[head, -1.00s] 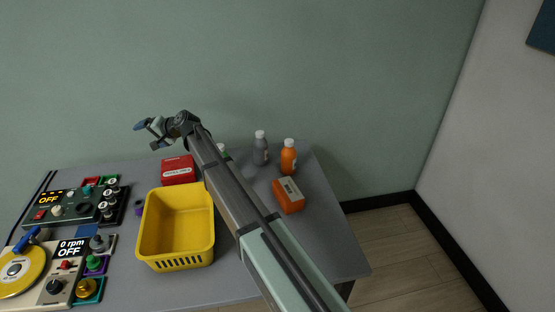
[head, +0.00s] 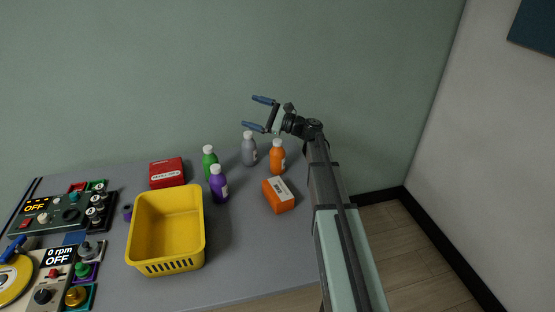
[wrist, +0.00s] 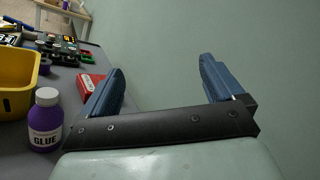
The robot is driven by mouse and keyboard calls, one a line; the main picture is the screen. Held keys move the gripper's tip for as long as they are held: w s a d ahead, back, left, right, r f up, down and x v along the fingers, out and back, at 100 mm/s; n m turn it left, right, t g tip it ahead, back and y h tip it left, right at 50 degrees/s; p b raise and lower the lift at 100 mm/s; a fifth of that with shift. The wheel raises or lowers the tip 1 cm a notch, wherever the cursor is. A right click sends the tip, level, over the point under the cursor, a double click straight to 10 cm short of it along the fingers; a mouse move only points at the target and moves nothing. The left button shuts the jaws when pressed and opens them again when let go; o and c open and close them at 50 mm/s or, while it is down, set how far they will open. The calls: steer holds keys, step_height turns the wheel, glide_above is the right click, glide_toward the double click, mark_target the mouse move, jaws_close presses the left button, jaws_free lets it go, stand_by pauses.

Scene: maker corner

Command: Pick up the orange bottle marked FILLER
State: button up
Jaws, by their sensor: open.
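The orange bottle (head: 277,158) with a white cap stands upright near the back right of the grey table in the head view. Its label is too small to read there. My gripper (head: 257,113) is open and empty, raised above the table's back edge, up and slightly left of the orange bottle. In the wrist view the blue fingers (wrist: 160,88) are spread apart with nothing between them. The orange bottle does not show in the wrist view.
A grey bottle (head: 249,150) stands left of the orange one. Purple (head: 219,186), marked GLUE in the wrist view (wrist: 45,122), and green (head: 209,163) bottles stand further left. An orange box (head: 279,196) lies in front. A yellow basket (head: 150,267) and red box (head: 167,172) are left.

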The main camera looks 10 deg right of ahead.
steer(key=s+d+f+m+t, duration=0.1)
steer(key=s+d+f+m, duration=0.1)
steer(key=s+d, duration=0.2)
steer(key=m+g+h, duration=0.1)
steer(key=m+h, duration=0.1)
steer(key=m, duration=0.4)
glide_toward(277, 158)
steer(key=d, duration=0.1)
steer(key=w+d+f, duration=0.1)
steer(key=d, duration=0.2)
steer(key=shift+w+f, duration=0.2)
steer(key=shift+f, duration=0.15)
steer(key=shift+w+a+f, duration=0.1)
steer(key=shift+f, duration=0.05)
steer(key=x, duration=0.7)
steer(key=shift+w+a+f, duration=0.1)
steer(key=shift+w+a, duration=0.1)
steer(key=shift+a, duration=0.15)
steer(key=shift+s+x, duration=0.2)
steer(key=shift+x, duration=2.5)
steer(key=shift+a+f, duration=0.1)
steer(key=shift+a, duration=0.05)
steer(key=shift+c, duration=0.3)
steer(key=c, duration=1.2)
